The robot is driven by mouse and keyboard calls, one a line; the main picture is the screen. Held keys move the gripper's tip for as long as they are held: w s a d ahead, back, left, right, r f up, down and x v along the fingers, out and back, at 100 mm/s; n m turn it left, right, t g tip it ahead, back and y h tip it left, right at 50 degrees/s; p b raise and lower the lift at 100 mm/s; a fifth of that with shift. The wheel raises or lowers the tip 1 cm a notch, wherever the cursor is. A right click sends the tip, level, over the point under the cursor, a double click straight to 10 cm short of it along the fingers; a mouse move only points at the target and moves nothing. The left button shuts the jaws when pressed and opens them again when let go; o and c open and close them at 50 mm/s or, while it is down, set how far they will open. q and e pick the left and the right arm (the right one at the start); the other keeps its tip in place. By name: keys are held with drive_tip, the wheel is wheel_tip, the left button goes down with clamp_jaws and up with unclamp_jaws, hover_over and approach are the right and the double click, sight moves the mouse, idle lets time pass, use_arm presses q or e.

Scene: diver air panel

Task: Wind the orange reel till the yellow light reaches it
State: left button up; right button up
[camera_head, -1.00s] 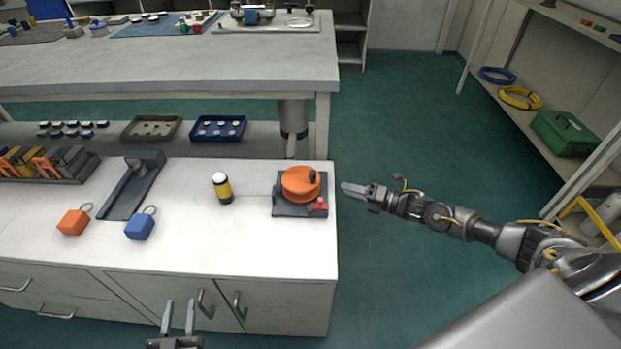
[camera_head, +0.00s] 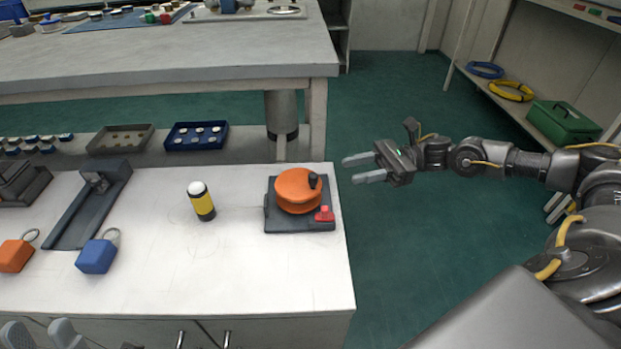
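The orange reel (camera_head: 297,191) sits on a dark grey base (camera_head: 287,221) near the right edge of the white counter. A dark knob (camera_head: 314,181) stands on its top at the right, and a red part (camera_head: 324,214) is on the base's front right corner. A small upright cylinder (camera_head: 203,203), yellow and black with a white top, stands left of the reel. I cannot tell whether its light is lit. My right gripper (camera_head: 353,169) is open and empty, right of the reel and apart from it. My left gripper (camera_head: 41,335) shows only its fingertips at the bottom left, spread apart.
A blue padlock-like block (camera_head: 96,257) and an orange one (camera_head: 15,256) lie at the counter's left, near a dark grey sloped holder (camera_head: 90,207). Two trays (camera_head: 196,135) stand on a shelf behind. The counter's front middle is clear.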

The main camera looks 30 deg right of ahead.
sight(313, 185)
drive_tip(key=x, duration=1)
drive_tip(key=shift+a, duration=0.3)
clamp_jaws()
